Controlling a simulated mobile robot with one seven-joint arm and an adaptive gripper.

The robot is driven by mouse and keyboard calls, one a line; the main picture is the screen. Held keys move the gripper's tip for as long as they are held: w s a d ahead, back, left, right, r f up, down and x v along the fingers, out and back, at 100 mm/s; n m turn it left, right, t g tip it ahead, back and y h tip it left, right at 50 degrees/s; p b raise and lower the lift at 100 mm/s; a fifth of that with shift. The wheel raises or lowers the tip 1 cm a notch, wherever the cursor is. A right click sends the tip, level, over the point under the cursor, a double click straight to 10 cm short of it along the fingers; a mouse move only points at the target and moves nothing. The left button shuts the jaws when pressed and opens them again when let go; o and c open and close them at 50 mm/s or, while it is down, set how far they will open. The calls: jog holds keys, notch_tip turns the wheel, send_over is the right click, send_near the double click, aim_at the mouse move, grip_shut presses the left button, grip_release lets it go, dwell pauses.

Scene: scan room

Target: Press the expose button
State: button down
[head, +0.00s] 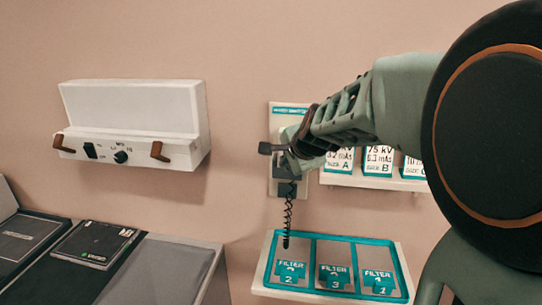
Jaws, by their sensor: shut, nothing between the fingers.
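A pale wall panel (277,123) with a teal label strip stands behind my gripper. A dark hand switch part (284,190) shows at its lower end, with a black coiled cord (288,215) hanging down. No expose button can be made out; my gripper covers the middle of the panel. My gripper (283,155) is shut and holds nothing. It reaches in from the right and overlaps the panel in the picture. Whether its tips touch the switch cannot be told.
A white wall unit (140,105) with brown handles and a dark knob hangs at left. Below right are a teal-framed filter tray (264,270) and a shelf of cards (350,181). A counter (155,265) with dark flat plates (92,245) fills the lower left.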

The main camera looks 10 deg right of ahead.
jog(key=shift+w+d, duration=0.1)
jog(key=shift+w, duration=0.35)
jog(key=shift+w+d, duration=0.15)
jog(key=shift+w, duration=0.25)
dwell(0.7)
dwell(0.4)
jog(key=shift+s+a, duration=0.25)
jog(key=shift+s, duration=0.6)
jog(key=shift+s+a, duration=0.25)
jog(key=shift+s, duration=0.55)
jog(key=shift+s+a, duration=0.25)
jog(key=shift+s, duration=0.55)
jog(key=shift+s+a, duration=0.25)
jog(key=shift+s, duration=0.55)
jog(key=shift+r, duration=0.2)
